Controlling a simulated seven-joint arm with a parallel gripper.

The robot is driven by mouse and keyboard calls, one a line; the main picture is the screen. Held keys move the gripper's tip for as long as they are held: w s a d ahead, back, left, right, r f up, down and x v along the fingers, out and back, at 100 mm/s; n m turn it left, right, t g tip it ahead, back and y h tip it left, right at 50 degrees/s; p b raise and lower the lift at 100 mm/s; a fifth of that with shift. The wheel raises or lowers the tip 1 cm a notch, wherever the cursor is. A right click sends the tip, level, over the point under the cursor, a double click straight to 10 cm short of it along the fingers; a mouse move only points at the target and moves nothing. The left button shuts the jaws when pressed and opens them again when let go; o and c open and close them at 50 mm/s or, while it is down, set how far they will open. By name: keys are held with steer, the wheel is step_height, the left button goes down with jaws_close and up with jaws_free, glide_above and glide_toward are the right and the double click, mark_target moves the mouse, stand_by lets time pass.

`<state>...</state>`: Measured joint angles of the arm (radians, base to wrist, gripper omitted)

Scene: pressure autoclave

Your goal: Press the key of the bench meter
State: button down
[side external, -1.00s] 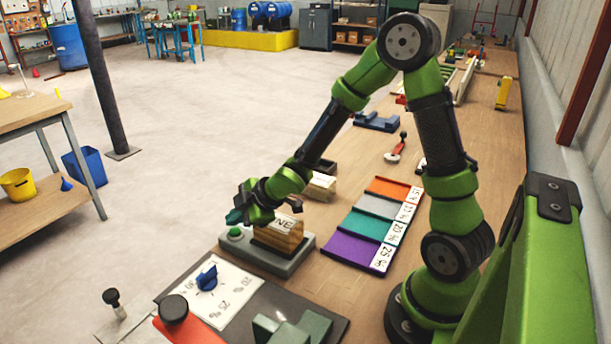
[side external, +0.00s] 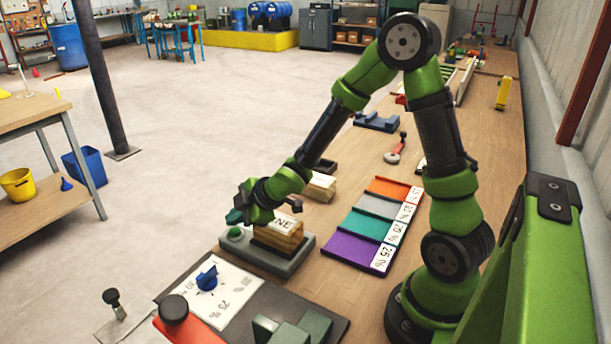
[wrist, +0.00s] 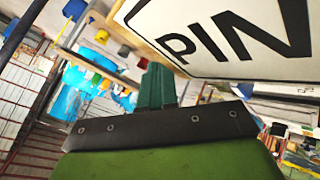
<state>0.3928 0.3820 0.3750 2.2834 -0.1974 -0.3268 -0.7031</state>
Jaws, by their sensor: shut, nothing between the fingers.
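The bench meter is a low grey base (side external: 295,262) with a round green key (side external: 236,234) at its left end. A wooden block (side external: 279,241) with a white label lies on the base beside the key. My gripper (side external: 235,216) is shut and empty, its teal fingertips just above the key. I cannot tell for sure whether they touch it. In the wrist view the shut teal fingers (wrist: 157,86) show beside the block's white label (wrist: 225,35), which reads "PIN" as far as it is in view. The key is not visible there.
A white dial plate with a blue knob (side external: 207,278) lies in front of the meter. A black-topped knob (side external: 174,309) stands nearer the camera. Coloured strips (side external: 358,252) lie right of the meter, with another wooden block (side external: 320,187) behind it.

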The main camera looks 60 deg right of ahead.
steer(key=shift+f, duration=0.15)
stand_by(0.7)
steer(key=shift+f, duration=0.25)
steer(key=shift+f, duration=0.25)
stand_by(0.4)
